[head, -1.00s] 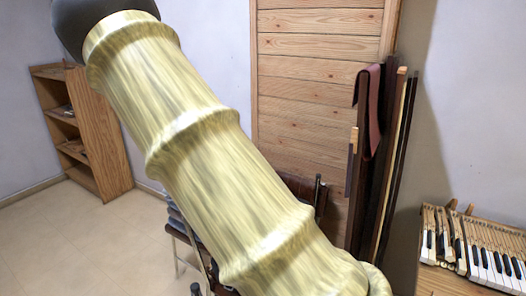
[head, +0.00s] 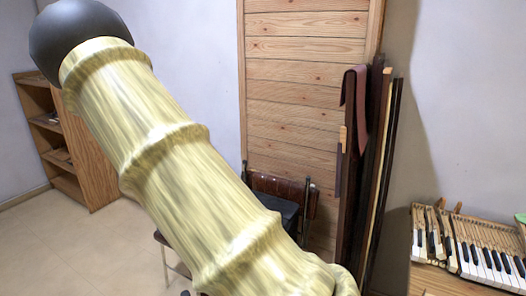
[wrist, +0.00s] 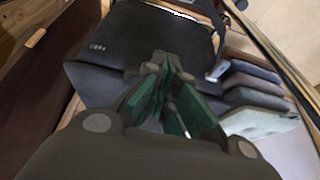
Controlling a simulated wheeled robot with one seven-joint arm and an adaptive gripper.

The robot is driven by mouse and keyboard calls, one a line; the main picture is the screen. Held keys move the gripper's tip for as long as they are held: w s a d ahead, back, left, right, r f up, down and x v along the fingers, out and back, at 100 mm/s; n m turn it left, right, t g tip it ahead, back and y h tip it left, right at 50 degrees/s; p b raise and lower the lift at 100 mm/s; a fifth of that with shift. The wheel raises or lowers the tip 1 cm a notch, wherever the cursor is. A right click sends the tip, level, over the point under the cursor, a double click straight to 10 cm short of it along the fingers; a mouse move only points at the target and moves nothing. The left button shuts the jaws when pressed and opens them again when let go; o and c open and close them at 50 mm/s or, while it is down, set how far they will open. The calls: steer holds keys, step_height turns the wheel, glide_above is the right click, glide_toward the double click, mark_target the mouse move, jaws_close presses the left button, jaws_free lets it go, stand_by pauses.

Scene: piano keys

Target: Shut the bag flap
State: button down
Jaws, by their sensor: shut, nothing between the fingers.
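A black bag (wrist: 115,45) with small pale lettering fills the upper middle of the wrist view. In the head view, part of the dark bag (head: 284,209) shows by a chair's brown backrest, partly behind my arm. I cannot tell how far its flap stands open. My gripper (wrist: 168,67) shows its green finger pads in the wrist view, with tips together and nothing between them. The tips overlap the bag's lower edge in the picture; contact cannot be told. In the head view my arm hides the gripper.
A stack of folded grey-green cloth (wrist: 255,98) lies right of the bag. The chair's brown backrest (head: 281,188) stands before a wooden panel (head: 305,90). Long boards (head: 375,170) lean beside it. Piano keys (head: 480,255) lie at right, a shelf (head: 70,140) at left.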

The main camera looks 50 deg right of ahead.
step_height(320, 180, up, 4)
steer(key=p, duration=0.4)
steer(key=s+a+f+b, duration=0.1)
steer(key=a+b, duration=0.2)
steer(key=a, duration=0.6)
steer(key=shift+s+f, duration=0.15)
steer(key=shift+s, duration=0.05)
steer(key=shift+f, duration=0.1)
steer(key=s+a+f+n+y, duration=0.2)
steer(key=s+a+f+n, duration=0.6)
steer(key=s+f, duration=0.6)
steer(key=s+a+f+n+y, duration=0.2)
steer(key=s+a+f+n, duration=0.5)
steer(key=s+f, duration=0.7)
steer(key=a, duration=0.2)
steer(key=shift+a+n+g+y, duration=0.4)
